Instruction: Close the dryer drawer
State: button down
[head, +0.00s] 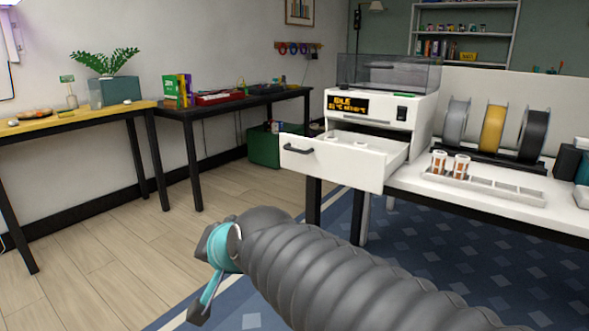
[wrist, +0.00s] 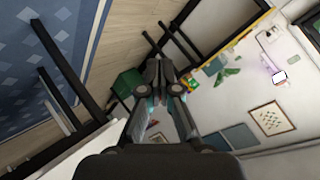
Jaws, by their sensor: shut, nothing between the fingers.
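The dryer (head: 380,112) is a white box with a clear lid and a small lit display, standing on the white table in the head view. Its white drawer (head: 340,165) is pulled well out toward the left and front, with a dark handle (head: 298,149) on its front panel. A few small pale items lie inside the drawer. My gripper (head: 205,285) is low and to the left in front of the drawer, apart from it. In the wrist view my gripper (wrist: 160,130) shows its fingers together with nothing held.
Three spools (head: 493,130) and a tray (head: 485,186) with two small jars stand right of the dryer. A green bin (head: 268,148) is on the floor behind the drawer. A dark table (head: 235,100) stands along the left wall. Floor left of the drawer is clear.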

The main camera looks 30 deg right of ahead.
aim_at(306, 158)
jog(key=w+d+r+m+t+h+b, duration=0.25)
jog(key=w+r+m+t, duration=0.35)
jog(key=w+m, duration=0.55)
jog(key=w+d+r+m+h+b, duration=0.25)
jog(key=w+d+m+h, duration=0.55)
jog(key=m, duration=0.5)
jog(key=s+d+f+m+g+h+b, duration=0.1)
jog(key=d+f+m+g+h, duration=0.3)
jog(key=m, duration=0.5)
jog(key=s+d+f+m+g+h+b, duration=0.15)
jog(key=d+m+g+h, duration=0.25)
jog(key=d+m+g, duration=0.4)
jog(key=w+d, duration=0.1)
jog(key=d, duration=0.2)
jog(key=w+d+t, duration=0.1)
jog(key=w+d, duration=0.1)
jog(key=d, duration=0.2)
jog(key=w+d+t+p, duration=0.1)
jog(key=d, duration=0.3)
jog(key=shift+w+m, duration=0.35)
jog(key=shift+w, duration=0.05)
